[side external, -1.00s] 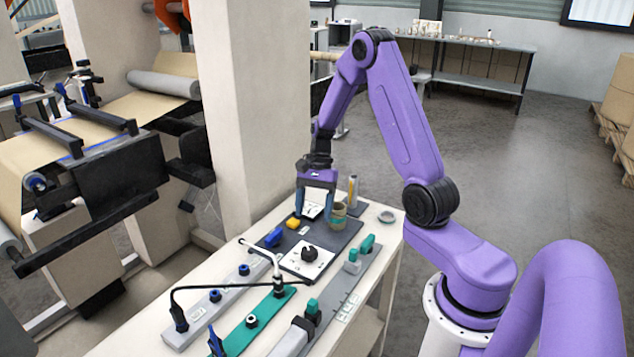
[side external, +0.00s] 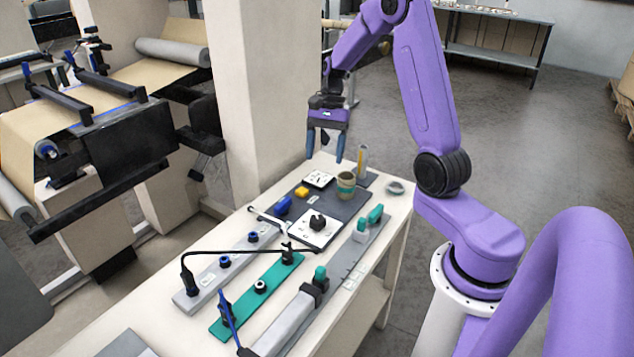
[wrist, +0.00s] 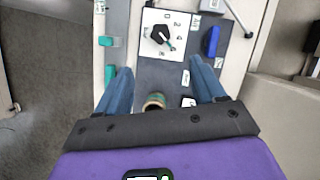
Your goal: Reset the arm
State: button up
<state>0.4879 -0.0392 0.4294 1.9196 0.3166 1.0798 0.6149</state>
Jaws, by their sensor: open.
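My gripper (side external: 325,150) hangs open and empty above the far end of the white work table (side external: 180,335). Its two blue fingers point down and are spread apart. In the wrist view the gripper (wrist: 165,85) also shows open, with nothing between the fingers. Below it lies a dark grey board (side external: 338,205) that holds a white dial plate with a black knob (side external: 317,222), a blue block (side external: 283,205), a yellow block (side external: 301,192) and a small white plate (side external: 319,179). A greenish-tan cup (side external: 346,186) stands at the board's right edge.
A green strip (side external: 255,298) and a grey strip (side external: 222,270) with knobs and a black cable lie on the near table. A grey rail (side external: 340,262) with green-topped parts runs along the right. A thick pale pillar (side external: 250,90) stands left of my gripper. A ring (side external: 400,187) lies at the right edge.

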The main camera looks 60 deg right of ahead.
jog(key=s+a+r+n+h, duration=0.2)
jog(key=s+a+n, duration=0.3)
jog(key=a+n, duration=0.25)
jog(key=s+a+r+n+h, duration=0.1)
jog(key=s+a+r+n, duration=0.1)
jog(key=s+a+n, duration=0.5)
jog(key=s+a+r+n+t, duration=0.1)
jog(key=s+a+n, duration=0.4)
jog(key=s+n, duration=0.7)
jog(key=shift+s+a+h, duration=0.2)
jog(key=shift+s+h, duration=0.2)
jog(key=shift+s, duration=0.3)
jog(key=shift+r+n, duration=0.1)
jog(key=shift+n, duration=0.15)
